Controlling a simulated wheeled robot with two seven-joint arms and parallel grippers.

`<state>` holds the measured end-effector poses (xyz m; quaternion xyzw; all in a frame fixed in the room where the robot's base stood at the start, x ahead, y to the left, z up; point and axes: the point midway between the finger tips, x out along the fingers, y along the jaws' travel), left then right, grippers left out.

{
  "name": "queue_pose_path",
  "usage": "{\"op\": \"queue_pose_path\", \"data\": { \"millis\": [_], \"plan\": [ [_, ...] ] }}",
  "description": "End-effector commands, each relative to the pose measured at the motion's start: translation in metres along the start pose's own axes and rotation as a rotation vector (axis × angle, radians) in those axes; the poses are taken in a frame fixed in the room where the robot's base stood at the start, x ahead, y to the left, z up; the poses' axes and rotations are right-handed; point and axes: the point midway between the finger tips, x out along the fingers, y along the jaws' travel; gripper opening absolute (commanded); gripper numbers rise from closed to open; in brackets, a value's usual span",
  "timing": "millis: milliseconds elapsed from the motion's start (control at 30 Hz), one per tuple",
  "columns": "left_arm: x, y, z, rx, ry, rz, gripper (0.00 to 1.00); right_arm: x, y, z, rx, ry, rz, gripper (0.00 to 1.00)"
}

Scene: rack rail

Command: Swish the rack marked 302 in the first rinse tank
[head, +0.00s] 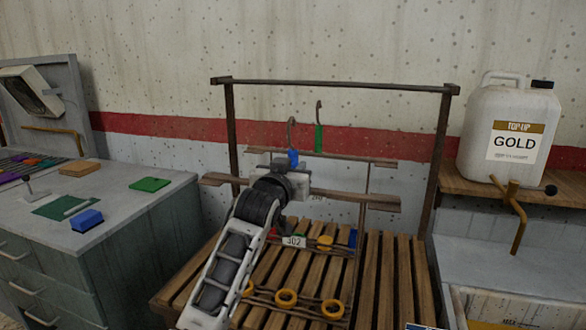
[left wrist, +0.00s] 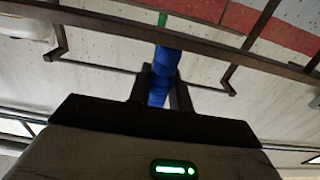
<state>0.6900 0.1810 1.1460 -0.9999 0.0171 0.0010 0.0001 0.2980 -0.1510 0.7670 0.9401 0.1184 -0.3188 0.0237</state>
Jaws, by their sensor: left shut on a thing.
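The rack (head: 365,215) is a thin brown frame with a white tag marked 302 (head: 294,241), coloured pieces and several yellow rings (head: 286,298) low down. Two hooks rise from its top bar, one with a blue grip (head: 293,155), one with a green grip (head: 319,138). My left gripper (head: 289,165) is shut on the blue grip, which shows between its fingers in the left wrist view (left wrist: 164,68). The hook tips appear below the stand's top rail in the head view. My arm hides the rack's left side. My right gripper is out of view. I cannot identify the first rinse tank.
A stand with a top rail (head: 335,85) rises behind a slatted wooden deck (head: 385,270). A grey bench (head: 125,215) with a blue block (head: 87,220) is left. Right are a white GOLD jug (head: 508,130) on a shelf, a brass tap (head: 516,215) and a partly seen basin (head: 500,292).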

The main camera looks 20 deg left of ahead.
Motion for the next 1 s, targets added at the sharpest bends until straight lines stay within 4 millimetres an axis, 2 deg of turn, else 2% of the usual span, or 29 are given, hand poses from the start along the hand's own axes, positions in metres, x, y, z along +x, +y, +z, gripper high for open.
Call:
{"op": "queue_pose_path", "data": {
  "millis": [33, 533, 1000],
  "plan": [
    [0.0, 0.0, -0.009, -0.001, 0.009, 0.001, 0.0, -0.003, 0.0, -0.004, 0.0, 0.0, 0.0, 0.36],
    [0.0, 0.0, -0.03, -0.001, 0.009, 0.0, 0.0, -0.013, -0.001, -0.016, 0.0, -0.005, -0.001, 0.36],
    [-0.003, 0.0, -0.032, -0.001, 0.009, 0.0, 0.0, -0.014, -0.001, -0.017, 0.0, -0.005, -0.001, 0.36]
  ]
}}
